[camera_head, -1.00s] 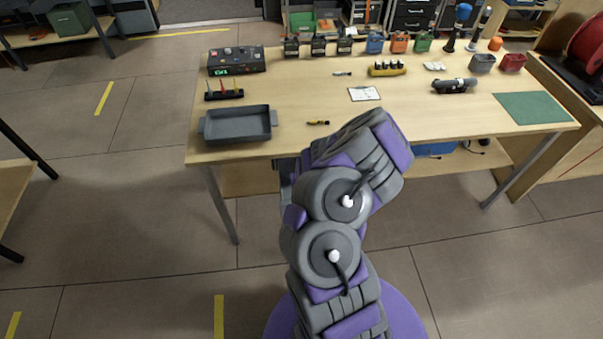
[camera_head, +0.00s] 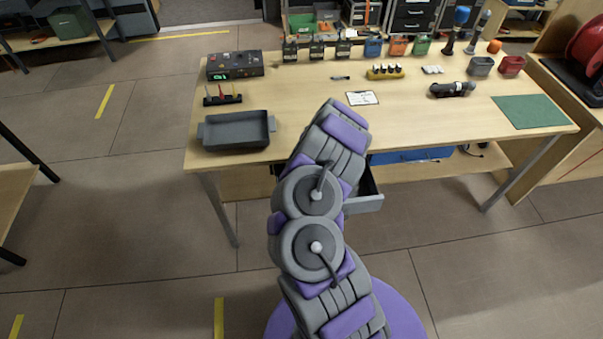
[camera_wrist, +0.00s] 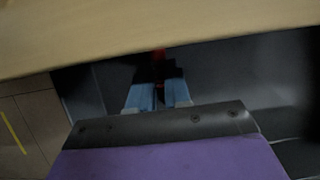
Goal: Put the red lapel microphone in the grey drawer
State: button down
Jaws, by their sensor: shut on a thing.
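The grey drawer (camera_head: 367,203) is pulled open under the table's front edge, partly hidden behind my arm in the head view. Its dark inside (camera_wrist: 240,75) fills much of the wrist view. My gripper (camera_wrist: 159,75), with blue fingers and dark tips, is shut on a small red thing, which appears to be the red lapel microphone (camera_wrist: 158,54). Only a bit of red shows between and beyond the tips. The gripper is over or inside the open drawer; its exact height is unclear. In the head view my arm hides the gripper.
The wooden tabletop edge (camera_wrist: 150,25) passes close above and beyond the gripper in the wrist view. On the table (camera_head: 300,130) stand a grey tray (camera_head: 237,131), a control box (camera_head: 235,63) and a notepad (camera_head: 362,97). Floor is clear left of the table.

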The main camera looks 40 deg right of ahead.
jog(key=shift+w+d+f, duration=0.1)
jog(key=shift+w+d, duration=0.3)
jog(key=shift+d, duration=0.05)
jog(key=shift+w+a, duration=0.1)
jog(key=shift+w, duration=0.15)
jog(key=shift+w+a, duration=0.1)
jog(key=shift+a, duration=0.1)
jog(key=shift+a+f+b, duration=0.25)
jog(key=shift+f+b, duration=0.05)
jog(key=shift+f, duration=0.35)
jog(key=shift+d, duration=0.2)
jog(key=c, duration=1.4)
grip_release()
jog(key=shift+d, duration=0.2)
jog(key=o, duration=0.3)
jog(key=shift+a, duration=0.25)
